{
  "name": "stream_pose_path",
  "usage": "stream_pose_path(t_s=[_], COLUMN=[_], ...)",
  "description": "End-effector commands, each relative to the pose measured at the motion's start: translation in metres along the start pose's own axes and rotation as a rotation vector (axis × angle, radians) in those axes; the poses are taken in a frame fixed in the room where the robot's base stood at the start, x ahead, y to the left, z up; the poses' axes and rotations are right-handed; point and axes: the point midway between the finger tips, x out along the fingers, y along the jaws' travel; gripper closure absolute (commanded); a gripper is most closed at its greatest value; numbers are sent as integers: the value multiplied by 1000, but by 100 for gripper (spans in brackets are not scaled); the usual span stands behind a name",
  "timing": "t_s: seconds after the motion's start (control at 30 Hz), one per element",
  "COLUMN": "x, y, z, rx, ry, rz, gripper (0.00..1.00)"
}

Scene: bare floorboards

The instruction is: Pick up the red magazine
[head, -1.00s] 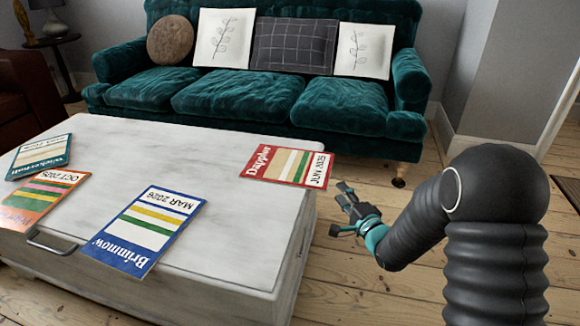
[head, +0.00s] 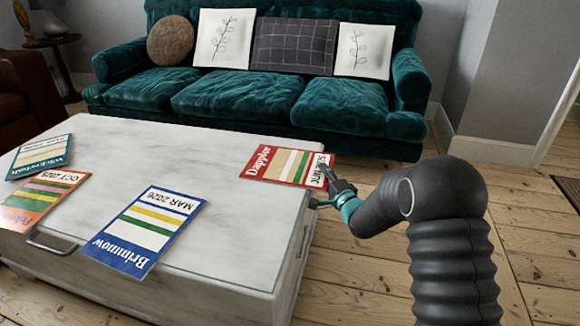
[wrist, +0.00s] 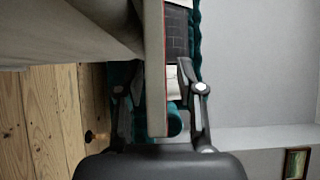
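The red magazine (head: 285,165) lies flat at the far right corner of the white chest, its right end sticking out past the chest's edge. My gripper (head: 322,186) is at that overhanging right end, and a finger covers part of the magazine there. In the wrist view, the magazine's edge (wrist: 156,100) is seen edge-on as a pale slab with a thin red line. It stands between the two fingers of my gripper (wrist: 158,85). The fingers are open, one on each side, with small gaps showing.
The white chest (head: 235,265) also bears a blue magazine (head: 146,232), an orange one (head: 40,200) and a teal one (head: 40,155) to the left. A green sofa (head: 245,98) stands behind. Bare floor (head: 355,270) lies to the chest's right.

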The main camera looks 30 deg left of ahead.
Motion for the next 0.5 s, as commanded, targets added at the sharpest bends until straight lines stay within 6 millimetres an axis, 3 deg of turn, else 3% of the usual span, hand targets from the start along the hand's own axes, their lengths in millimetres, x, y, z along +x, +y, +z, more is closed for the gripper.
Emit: stream_pose_path(t_s=[0.17,0.33,0.5], x=[0,0,0], y=[0,0,0], z=[0,0,0], rx=[0,0,0], ry=[0,0,0], rz=[0,0,0], gripper=[62,100,100])
